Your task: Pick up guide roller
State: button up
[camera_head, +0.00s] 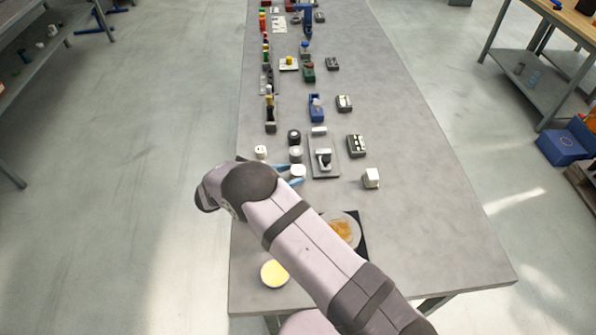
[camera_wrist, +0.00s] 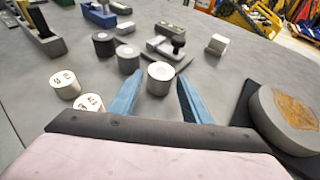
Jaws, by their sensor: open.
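A short white cylinder with a pale top, which I take for the guide roller, stands upright on the grey table, in the head view (camera_head: 298,171) and the wrist view (camera_wrist: 160,79). My gripper, with two blue fingers, shows in the head view (camera_head: 294,174) and the wrist view (camera_wrist: 161,86). It is open, with its fingertips on either side of the white cylinder and visible gaps to both. A grey cylinder (camera_wrist: 128,60) and a black one (camera_wrist: 104,44) stand just behind it. My arm hides part of the table in the head view.
Two white pieces with dark markings (camera_wrist: 65,85) (camera_wrist: 88,103) stand left of my gripper. A grey plate with a clamp-like fixture (camera_head: 323,168) and a white block (camera_head: 371,178) are to the right. A round amber-centred piece (camera_wrist: 285,120) sits at right on a black base.

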aim_at(292, 173)
jog(key=p+x, duration=0.1)
jog(key=x, duration=0.2)
jog(key=shift+d+r, duration=0.15)
jog(key=shift+w+d+f+p, duration=0.2)
jog(key=shift+d+f+p, duration=0.05)
jog(key=shift+p, duration=0.05)
jog(key=c, duration=1)
jog(key=shift+r, duration=0.15)
jog(key=shift+r+b, duration=1.55)
jog(key=shift+r, duration=3.35)
